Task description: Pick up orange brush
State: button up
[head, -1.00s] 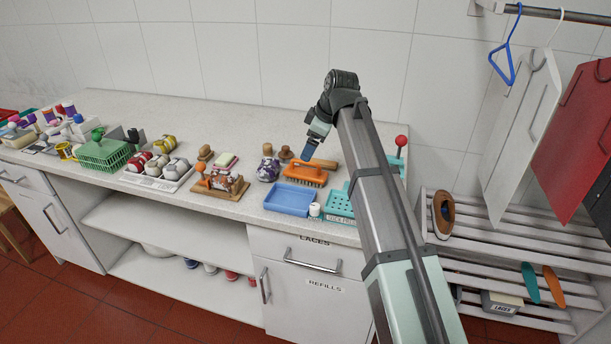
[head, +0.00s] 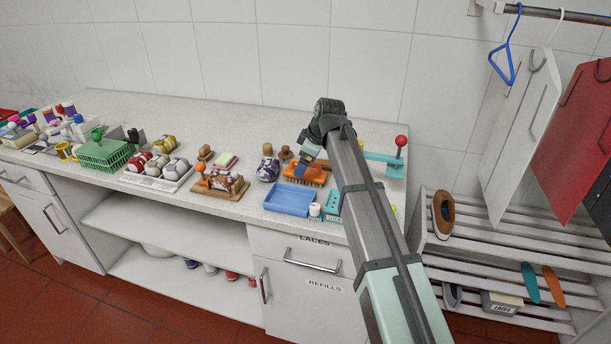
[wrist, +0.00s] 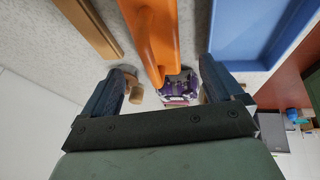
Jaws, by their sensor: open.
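The orange brush (head: 317,177) lies on the counter behind the blue tray, bristles down; my gripper partly hides it in the head view. My gripper (head: 300,171) is low over the brush's left part, fingers pointing down. In the wrist view, the orange brush (wrist: 155,40) runs between the two open fingers of my gripper (wrist: 163,90), nearer the left one. No finger clearly touches it, and I cannot tell the exact height gap.
The blue tray (head: 290,200) is in front of the brush, a purple patterned item (head: 268,170) to its left. A wooden piece (wrist: 88,28) lies alongside it in the wrist view. A red-knobbed teal tool (head: 390,162) is at right. My arm hides part of the teal basket.

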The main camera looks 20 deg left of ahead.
jog(key=shift+x, duration=2.25)
jog(key=c, duration=1.2)
